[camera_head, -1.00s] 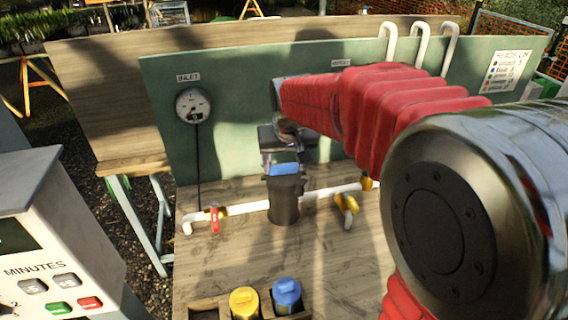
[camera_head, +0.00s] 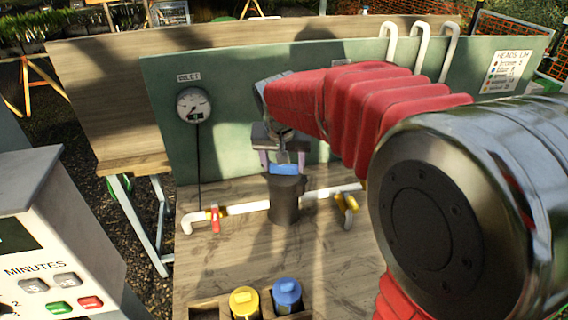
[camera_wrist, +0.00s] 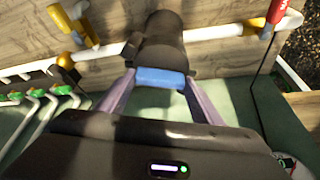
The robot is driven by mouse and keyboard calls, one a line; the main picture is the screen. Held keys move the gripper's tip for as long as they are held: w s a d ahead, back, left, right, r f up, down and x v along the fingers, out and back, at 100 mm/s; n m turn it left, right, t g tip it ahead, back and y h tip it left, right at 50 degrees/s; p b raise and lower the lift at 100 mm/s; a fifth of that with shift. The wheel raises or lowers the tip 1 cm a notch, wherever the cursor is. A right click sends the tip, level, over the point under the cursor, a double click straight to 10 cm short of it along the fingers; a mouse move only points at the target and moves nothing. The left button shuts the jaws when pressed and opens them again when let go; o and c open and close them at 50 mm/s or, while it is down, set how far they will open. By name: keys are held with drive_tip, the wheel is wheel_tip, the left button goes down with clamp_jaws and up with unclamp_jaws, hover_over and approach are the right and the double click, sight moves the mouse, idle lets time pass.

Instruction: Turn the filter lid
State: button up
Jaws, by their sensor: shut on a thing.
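The dark filter housing (camera_head: 285,205) stands upright in the white pipe on the wooden bench, with its black lid on top. A blue grip bar (camera_head: 284,169) rises from the lid. My gripper (camera_head: 283,166) comes down from above, and its pale purple fingers are shut on the bar's two ends. In the wrist view, my gripper (camera_wrist: 161,78) has one finger at each end of the blue bar (camera_wrist: 161,77), above the dark housing (camera_wrist: 158,45). The lid's seam is hard to make out.
A red-handled valve (camera_head: 215,219) is left of the housing and a yellow-handled valve (camera_head: 347,203) right. A round gauge (camera_head: 194,105) hangs on the green panel (camera_head: 230,85) behind. Yellow (camera_head: 244,302) and blue (camera_head: 287,294) canisters stand in front. The bench between is clear.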

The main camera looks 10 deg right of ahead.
drive_tip(key=shift+m+h, duration=0.3)
drive_tip(key=shift+m, duration=0.5)
drive_tip(key=shift+w+a+m+g+h, duration=0.1)
drive_tip(key=shift+m+g+h, duration=0.25)
drive_tip(key=shift+m, duration=0.7)
drive_tip(key=shift+m+g+h, duration=0.25)
drive_tip(key=shift+m+g, duration=0.1)
drive_tip(key=shift+m, duration=0.7)
drive_tip(key=o, duration=1.2)
drive_tip(key=shift+c, duration=0.2)
drive_tip(key=v, duration=1.3)
drive_tip(key=shift+a+r, duration=0.15)
drive_tip(key=shift+r, duration=0.1)
drive_tip(key=shift+s, duration=0.2)
